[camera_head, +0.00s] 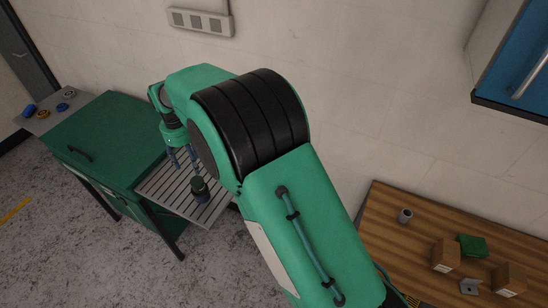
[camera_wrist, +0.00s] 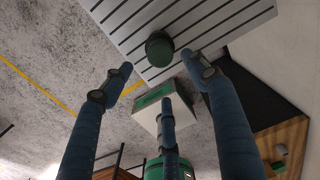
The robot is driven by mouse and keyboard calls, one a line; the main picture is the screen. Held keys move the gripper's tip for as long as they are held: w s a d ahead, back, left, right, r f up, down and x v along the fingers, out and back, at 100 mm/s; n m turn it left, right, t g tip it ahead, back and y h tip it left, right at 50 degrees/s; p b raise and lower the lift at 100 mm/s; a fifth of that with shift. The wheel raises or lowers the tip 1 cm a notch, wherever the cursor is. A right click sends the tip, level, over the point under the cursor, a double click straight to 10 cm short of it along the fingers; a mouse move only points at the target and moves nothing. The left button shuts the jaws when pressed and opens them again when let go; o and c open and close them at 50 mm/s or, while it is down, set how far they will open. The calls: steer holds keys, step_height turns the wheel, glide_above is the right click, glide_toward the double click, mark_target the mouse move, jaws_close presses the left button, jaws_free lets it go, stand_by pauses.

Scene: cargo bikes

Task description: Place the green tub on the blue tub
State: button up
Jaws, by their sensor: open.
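A dark green tub (camera_head: 198,184) stands on the slatted grey shelf, with a dark blue tub (camera_head: 203,198) showing just below it. The green tub appears to sit on top of the blue one. In the wrist view the round green tub (camera_wrist: 159,47) shows from above against the slats, and the blue tub cannot be made out there. My gripper (camera_head: 185,166) is open just above and left of the tubs in the head view. Its blue fingers (camera_wrist: 158,74) are spread, with nothing between them, apart from the green tub.
The slatted shelf (camera_head: 167,190) joins a green cabinet (camera_head: 110,135). Small blue and yellow items (camera_head: 62,107) lie at the far left. A wooden table (camera_head: 390,235) at right holds boxes (camera_head: 445,256), a grey cylinder (camera_head: 405,215) and a green block (camera_head: 472,245).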

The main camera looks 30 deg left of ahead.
stand_by(0.3)
steer(key=w+d+r+n, duration=0.2)
steer(key=w+d+r, duration=0.2)
steer(key=d+r, duration=0.4)
steer(key=w+d+r+n+t+y, duration=0.1)
steer(key=w+d+r, duration=0.4)
steer(key=d, duration=0.6)
steer(key=w+d+r+n, duration=0.2)
steer(key=w+d+r, duration=0.1)
steer(key=d+r, duration=0.55)
steer(key=d+r+n+t, duration=0.15)
steer(key=d+r, duration=0.35)
steer(key=d, duration=0.8)
steer(key=s+d+r+n, duration=0.1)
steer(key=s+d+r, duration=0.1)
steer(key=d, duration=0.4)
steer(key=s+d+r+n, duration=0.1)
steer(key=d+r+n, duration=0.1)
steer(key=d, duration=0.5)
steer(key=s+d+f+n+t, duration=0.1)
steer(key=s+d+n, duration=0.2)
steer(key=s+d, duration=0.7)
steer(key=s+d+f+n+t+h, duration=0.1)
steer(key=s+d+f+n+t, duration=0.1)
steer(key=s+d, duration=0.9)
steer(key=d+n, duration=0.1)
steer(key=d, duration=0.2)
steer(key=shift+d+n, duration=0.25)
steer(key=shift+n, duration=0.1)
